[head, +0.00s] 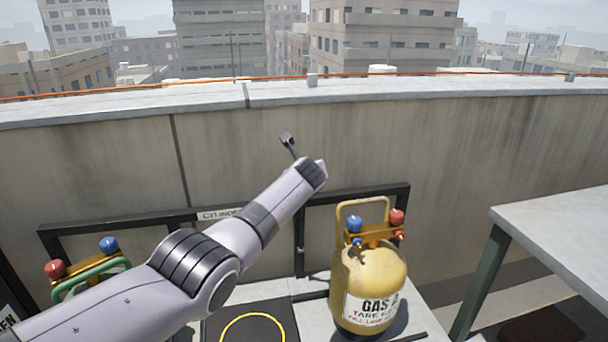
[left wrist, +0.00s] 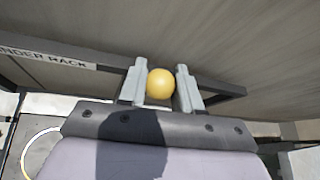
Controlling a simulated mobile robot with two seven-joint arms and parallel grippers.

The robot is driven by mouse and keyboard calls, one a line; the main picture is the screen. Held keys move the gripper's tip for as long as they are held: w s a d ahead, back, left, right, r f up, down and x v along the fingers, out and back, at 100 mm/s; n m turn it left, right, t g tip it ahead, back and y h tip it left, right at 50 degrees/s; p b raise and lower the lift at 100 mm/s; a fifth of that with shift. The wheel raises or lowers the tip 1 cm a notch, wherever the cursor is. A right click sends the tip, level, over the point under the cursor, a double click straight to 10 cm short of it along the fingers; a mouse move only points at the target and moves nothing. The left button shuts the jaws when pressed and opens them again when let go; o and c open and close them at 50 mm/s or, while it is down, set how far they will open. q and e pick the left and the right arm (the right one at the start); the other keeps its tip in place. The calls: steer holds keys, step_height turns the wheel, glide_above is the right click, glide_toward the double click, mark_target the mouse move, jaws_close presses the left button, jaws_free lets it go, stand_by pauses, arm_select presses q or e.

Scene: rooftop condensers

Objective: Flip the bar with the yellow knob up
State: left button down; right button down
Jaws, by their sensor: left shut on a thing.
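The yellow knob (left wrist: 160,84) sits between the two grey fingers of my left gripper (left wrist: 161,68) in the left wrist view. The gripper is shut on it. In the head view my left arm reaches from the left to the black cylinder rack (head: 352,194) at the wall; its wrist hides the knob and fingers. A short dark piece (head: 288,143) with a forked tip sticks up beyond the wrist; I cannot tell whether it belongs to the bar. The rack's rail also shows behind the knob in the left wrist view (left wrist: 222,88). My right gripper is not in view.
A yellow gas cylinder (head: 370,278) with blue and red valve knobs stands right of my arm. A green-handled cylinder (head: 92,271) is partly hidden at left. A yellow ring (head: 252,318) marks a dark floor pad. A grey table (head: 560,235) stands at right.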

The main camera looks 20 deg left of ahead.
arm_select(q)
steer(key=shift+w+a+r, duration=0.2)
steer(key=shift+w, duration=0.15)
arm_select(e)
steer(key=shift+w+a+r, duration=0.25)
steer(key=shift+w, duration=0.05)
arm_select(q)
steer(key=shift+a+r, duration=0.1)
steer(key=shift+r, duration=0.05)
steer(key=c, duration=1.2)
jaws_free()
steer(key=shift+w, duration=0.1)
steer(key=o, duration=0.4)
steer(key=shift+p, duration=0.3)
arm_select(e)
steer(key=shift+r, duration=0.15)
